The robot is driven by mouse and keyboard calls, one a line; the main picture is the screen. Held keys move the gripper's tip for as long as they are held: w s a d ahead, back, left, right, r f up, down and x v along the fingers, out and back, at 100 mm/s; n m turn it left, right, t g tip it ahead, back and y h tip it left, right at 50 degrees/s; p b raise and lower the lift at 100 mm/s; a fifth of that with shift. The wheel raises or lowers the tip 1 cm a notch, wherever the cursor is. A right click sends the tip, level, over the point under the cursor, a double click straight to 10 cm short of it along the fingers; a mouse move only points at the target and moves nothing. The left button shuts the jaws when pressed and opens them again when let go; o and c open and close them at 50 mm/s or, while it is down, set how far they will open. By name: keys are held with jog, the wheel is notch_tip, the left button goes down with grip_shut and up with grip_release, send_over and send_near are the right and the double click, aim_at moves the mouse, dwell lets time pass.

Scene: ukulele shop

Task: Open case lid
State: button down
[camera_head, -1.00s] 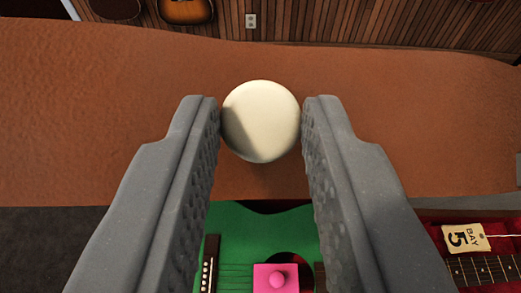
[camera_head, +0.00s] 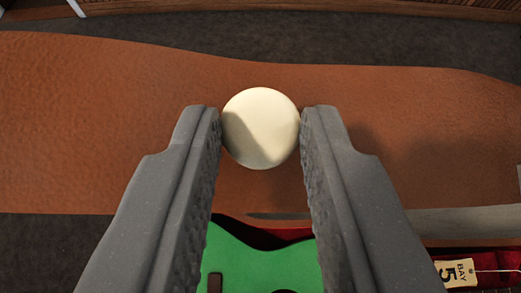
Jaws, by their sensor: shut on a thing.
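The brown leather-like case lid (camera_head: 120,125) spans the view from left to right. A round cream knob (camera_head: 260,128) is on it. My gripper (camera_head: 261,130) is shut on the knob, with one finger touching each side. Below the lid's near edge, a green ukulele body (camera_head: 255,263) shows between my fingers, with dark red lining (camera_head: 282,233) beside it. My fingers hide parts of the lid and of the case inside.
A pale grey edge (camera_head: 465,221) runs along the lid's lower right. Dark floor (camera_head: 300,40) shows beyond the lid.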

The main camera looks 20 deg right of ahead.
jog(key=shift+w+d+f, duration=0.1)
jog(key=shift+w+d, duration=0.25)
jog(key=shift+w, duration=0.15)
jog(key=c, duration=1.1)
grip_release()
jog(key=shift+w, duration=0.1)
jog(key=shift+c, duration=0.2)
jog(key=shift+a, duration=0.1)
jog(key=b+v, duration=0.1)
jog(key=v, duration=1.3)
jog(key=shift+b, duration=0.35)
jog(key=shift+w, duration=0.15)
jog(key=shift+c, duration=0.3)
